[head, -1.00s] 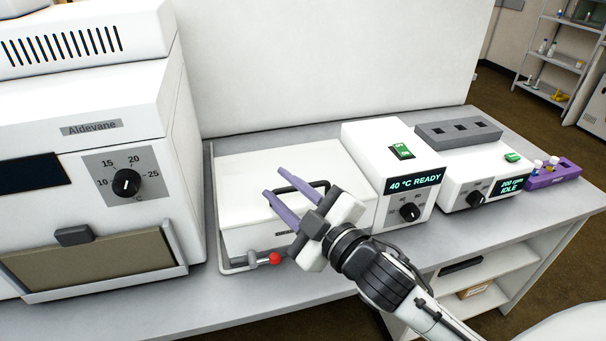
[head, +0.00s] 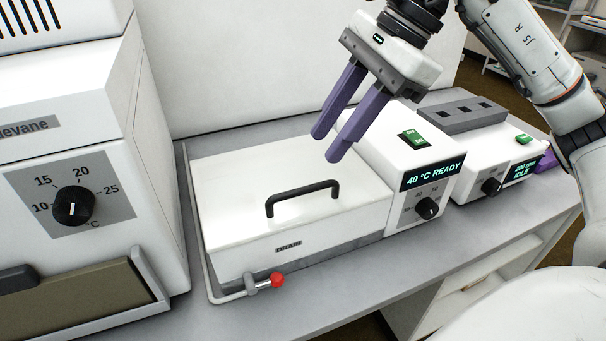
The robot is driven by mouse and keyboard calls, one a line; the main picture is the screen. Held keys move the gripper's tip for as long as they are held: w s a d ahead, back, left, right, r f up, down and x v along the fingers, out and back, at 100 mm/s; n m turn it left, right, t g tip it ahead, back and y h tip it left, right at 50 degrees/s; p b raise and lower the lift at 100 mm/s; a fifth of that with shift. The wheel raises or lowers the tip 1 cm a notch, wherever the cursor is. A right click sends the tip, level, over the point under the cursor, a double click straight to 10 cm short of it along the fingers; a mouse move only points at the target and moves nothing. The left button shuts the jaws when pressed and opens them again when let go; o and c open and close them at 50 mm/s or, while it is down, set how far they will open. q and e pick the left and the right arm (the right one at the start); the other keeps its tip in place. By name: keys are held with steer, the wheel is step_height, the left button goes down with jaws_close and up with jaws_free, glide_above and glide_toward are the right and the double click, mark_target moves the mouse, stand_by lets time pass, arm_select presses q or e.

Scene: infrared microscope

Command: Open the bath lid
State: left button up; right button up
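The white bath lid (head: 235,190) lies flat and closed on top of the bath (head: 245,256), which carries a DRAIN label. A black lid handle (head: 302,197) arches up from the lid. The bath's control box (head: 385,150) joins it on the right and its display reads 40 °C READY. My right gripper (head: 325,147) is in the air above the back right part of the lid, pointing down and left. Its two purple fingers are apart with nothing between them. It is up and to the right of the handle and not touching it. My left gripper is out of view.
A drain valve with a red knob (head: 277,280) sticks out at the bath's front. A large white Aldevane unit (head: 75,150) with a dial stands close on the left. A shaker block (head: 465,117) stands on the right. A narrow bench strip (head: 340,285) in front is clear.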

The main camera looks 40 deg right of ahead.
mark_target(305, 188)
steer(key=shift+h, duration=0.4)
steer(key=x, duration=0.3)
steer(key=d+x, duration=0.1)
steer(key=x, duration=0.2)
steer(key=b+x, duration=0.1)
steer(key=x, duration=0.2)
steer(key=shift+f, duration=0.5)
jaws_close()
